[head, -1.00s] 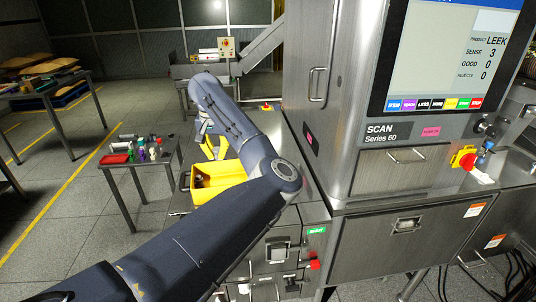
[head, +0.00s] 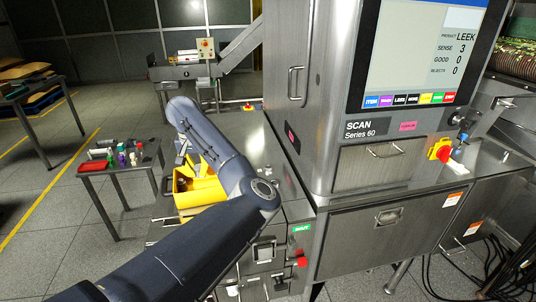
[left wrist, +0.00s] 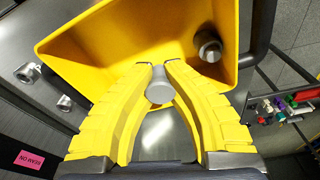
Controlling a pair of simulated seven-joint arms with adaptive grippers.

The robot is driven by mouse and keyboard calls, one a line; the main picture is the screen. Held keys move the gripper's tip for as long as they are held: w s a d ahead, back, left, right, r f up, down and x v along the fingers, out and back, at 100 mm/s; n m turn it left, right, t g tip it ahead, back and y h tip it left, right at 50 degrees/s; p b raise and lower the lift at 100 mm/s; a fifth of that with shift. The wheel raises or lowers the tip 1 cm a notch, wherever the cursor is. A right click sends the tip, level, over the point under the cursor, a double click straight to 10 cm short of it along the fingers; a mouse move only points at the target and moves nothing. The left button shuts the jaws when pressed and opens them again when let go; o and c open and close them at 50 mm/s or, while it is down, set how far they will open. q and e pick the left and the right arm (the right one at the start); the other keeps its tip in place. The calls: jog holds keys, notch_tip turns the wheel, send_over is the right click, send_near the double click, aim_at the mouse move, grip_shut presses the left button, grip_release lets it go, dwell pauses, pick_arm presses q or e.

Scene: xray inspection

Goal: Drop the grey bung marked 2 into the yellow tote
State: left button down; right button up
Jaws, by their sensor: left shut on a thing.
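My left gripper (left wrist: 159,72) has yellow fingers and is shut on a grey bung (left wrist: 160,88). The bung's round end faces the wrist camera, and I cannot read a number on it. The yellow tote (left wrist: 100,50) lies beyond the fingers in the left wrist view, with the fingertips in front of its opening. Another grey bung (left wrist: 208,46) is inside the tote. In the head view the tote (head: 203,198) sits on the steel counter, with the left gripper (head: 190,165) at it, partly hidden by my arm. The right gripper is not in view.
Two grey fittings (left wrist: 27,73) lie on the counter beside the tote. A side table (head: 125,172) with a red tray (head: 93,166) and small coloured items stands to the left. The scanner cabinet (head: 330,120) rises to the right of the counter.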

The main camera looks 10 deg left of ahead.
aim_at(197, 169)
pick_arm(q)
jog(key=c, duration=1.5)
grip_release()
jog(key=shift+o, duration=0.2)
notch_tip(197, 169, up, 12)
jog(key=s, duration=0.1)
jog(key=shift+s+d, duration=0.15)
jog(key=shift+s, duration=0.05)
